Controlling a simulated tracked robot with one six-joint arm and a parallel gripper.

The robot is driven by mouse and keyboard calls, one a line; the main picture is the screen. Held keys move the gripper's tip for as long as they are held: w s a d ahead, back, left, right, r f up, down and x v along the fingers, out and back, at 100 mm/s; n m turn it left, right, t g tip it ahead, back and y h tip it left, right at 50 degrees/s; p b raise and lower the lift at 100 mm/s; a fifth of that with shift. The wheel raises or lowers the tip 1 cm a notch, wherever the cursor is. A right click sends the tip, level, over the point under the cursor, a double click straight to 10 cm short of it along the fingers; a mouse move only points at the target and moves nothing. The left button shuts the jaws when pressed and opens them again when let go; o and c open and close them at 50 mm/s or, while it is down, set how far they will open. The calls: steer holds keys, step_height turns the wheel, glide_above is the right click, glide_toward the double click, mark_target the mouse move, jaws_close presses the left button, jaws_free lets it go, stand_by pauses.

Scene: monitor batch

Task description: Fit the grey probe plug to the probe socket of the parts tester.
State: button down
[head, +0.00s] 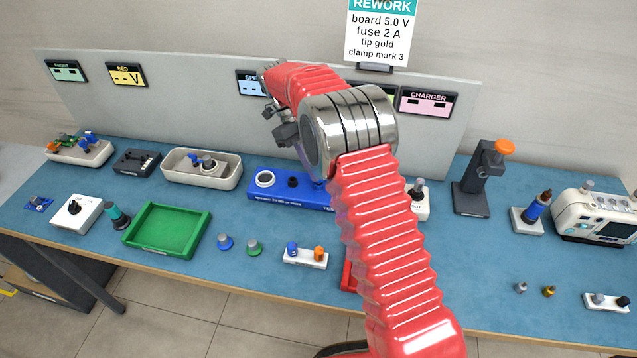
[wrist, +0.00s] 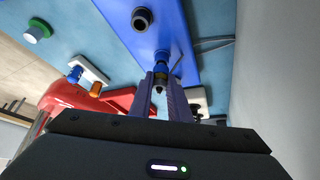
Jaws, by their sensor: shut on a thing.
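The blue parts tester (head: 262,190) stands mid-bench, its right part hidden behind my red arm. A pale ring (head: 265,178) and a black round socket (head: 292,181) show on its top; which is the probe socket I cannot read. In the wrist view the tester (wrist: 178,28) lies ahead of my gripper, with a dark round socket (wrist: 142,18) on it. Whether the plug touches a socket I cannot tell. The head view mostly hides my gripper.
A green tray (head: 165,253), a blue knob (head: 225,242) and a green knob (head: 254,247) are left of my arm. A white rack (head: 304,262) holds a blue and an orange piece. A pale tray (head: 230,178) stands left of the tester; a grey panel rises behind.

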steer(key=shift+f, duration=0.5)
stand_by(0.8)
steer(key=c, duration=1.6)
jaws_free()
step_height(320, 180, up, 10)
steer(key=shift+f, duration=0.1)
